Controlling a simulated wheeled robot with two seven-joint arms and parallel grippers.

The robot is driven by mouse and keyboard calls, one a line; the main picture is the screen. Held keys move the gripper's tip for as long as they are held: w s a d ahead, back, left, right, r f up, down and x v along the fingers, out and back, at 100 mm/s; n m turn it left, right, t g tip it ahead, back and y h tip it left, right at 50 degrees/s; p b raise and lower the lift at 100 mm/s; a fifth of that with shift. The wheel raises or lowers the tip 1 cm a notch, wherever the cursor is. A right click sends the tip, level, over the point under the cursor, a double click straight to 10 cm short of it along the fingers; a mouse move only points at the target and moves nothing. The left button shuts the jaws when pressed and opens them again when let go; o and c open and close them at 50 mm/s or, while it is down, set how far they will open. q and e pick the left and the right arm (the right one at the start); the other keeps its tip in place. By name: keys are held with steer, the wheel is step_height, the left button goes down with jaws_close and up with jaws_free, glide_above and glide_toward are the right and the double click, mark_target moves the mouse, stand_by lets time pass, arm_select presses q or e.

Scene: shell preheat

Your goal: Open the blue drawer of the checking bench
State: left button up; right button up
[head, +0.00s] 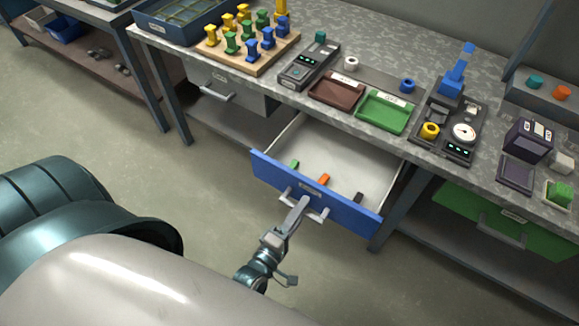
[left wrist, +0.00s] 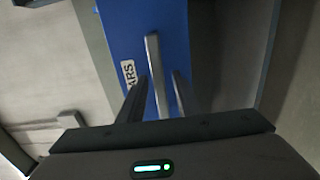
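The blue drawer (head: 334,203) of the checking bench stands pulled out, its pale inside showing. A green piece (head: 294,164), an orange piece (head: 323,180) and a dark piece (head: 358,198) lie in it. Its grey bar handle (head: 319,214) is on the front and also shows in the left wrist view (left wrist: 154,65). My left gripper (head: 301,205) is at the handle. In the left wrist view its fingers (left wrist: 160,85) stand apart on either side of the bar, with blue drawer front showing between bar and right finger. My right gripper is not in view.
The bench top (head: 375,62) holds a peg board (head: 250,50), a brown tray (head: 337,90), a green tray (head: 386,112) and several devices. A grey drawer (head: 232,92) at left and a green drawer (head: 500,215) at right flank the blue one. Floor in front is clear.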

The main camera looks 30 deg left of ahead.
arm_select(q)
steer(key=shift+s, duration=0.1)
